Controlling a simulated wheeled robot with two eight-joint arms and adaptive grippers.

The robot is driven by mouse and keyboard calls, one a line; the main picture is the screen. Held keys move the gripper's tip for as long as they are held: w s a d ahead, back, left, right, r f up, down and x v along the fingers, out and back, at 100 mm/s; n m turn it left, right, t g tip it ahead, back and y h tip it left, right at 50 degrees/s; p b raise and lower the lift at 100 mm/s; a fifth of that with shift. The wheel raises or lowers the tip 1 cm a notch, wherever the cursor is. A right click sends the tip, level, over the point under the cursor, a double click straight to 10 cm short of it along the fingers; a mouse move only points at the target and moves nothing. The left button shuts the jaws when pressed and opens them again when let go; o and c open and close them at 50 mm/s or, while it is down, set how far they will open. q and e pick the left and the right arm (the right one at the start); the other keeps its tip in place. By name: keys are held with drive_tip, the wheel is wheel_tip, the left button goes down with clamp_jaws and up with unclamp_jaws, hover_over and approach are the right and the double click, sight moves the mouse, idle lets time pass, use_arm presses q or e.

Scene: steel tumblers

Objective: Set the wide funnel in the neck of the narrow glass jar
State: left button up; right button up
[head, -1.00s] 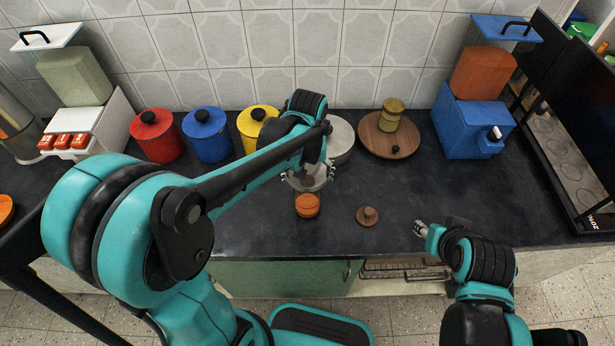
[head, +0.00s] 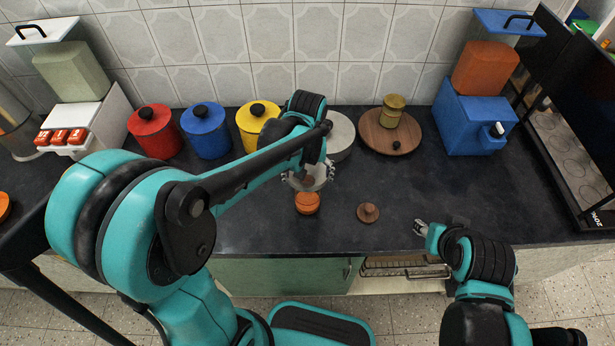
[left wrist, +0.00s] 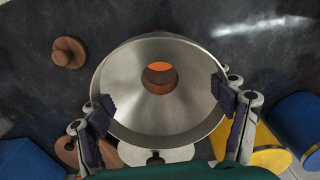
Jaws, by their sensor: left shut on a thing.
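My left gripper (head: 308,177) is shut on the rim of the wide steel funnel (left wrist: 125,88). The funnel also shows in the head view (head: 317,185), held mouth up above the counter. In the left wrist view, orange shows through its spout hole. A small orange-filled vessel (head: 307,203), apparently the narrow glass jar, stands just below the funnel in the head view; its neck is hidden. I cannot tell whether spout and jar touch. My right gripper (head: 420,228) is empty near the counter's front edge, its opening too small to judge.
A wooden knobbed lid (head: 368,213) lies right of the jar. Behind are red (head: 154,134), blue (head: 206,133) and yellow (head: 250,133) canisters, a grey round vessel (head: 341,138) and a round wooden board (head: 370,140). A blue dispenser (head: 470,120) stands right. The right-middle counter is clear.

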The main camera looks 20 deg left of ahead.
use_arm(q)
drive_tip(key=shift+f, duration=0.35)
drive_tip(key=o, duration=1.2)
drive_tip(key=shift+r, duration=0.1)
wheel_tip(320, 180, up, 12)
drive_tip(key=s+a+f+m+t, duration=0.1)
drive_tip(key=s+t, duration=0.1)
drive_tip(key=s, duration=0.1)
drive_tip(key=s+a+f+m+t, duration=0.1)
drive_tip(key=s+a+f+t, duration=0.1)
drive_tip(key=s, duration=0.2)
drive_tip(key=s+a+f+m+t, duration=0.1)
drive_tip(key=s+f+t, duration=0.1)
drive_tip(key=s+t, duration=0.1)
drive_tip(key=shift+s+a, duration=0.15)
drive_tip(key=shift+a, duration=0.2)
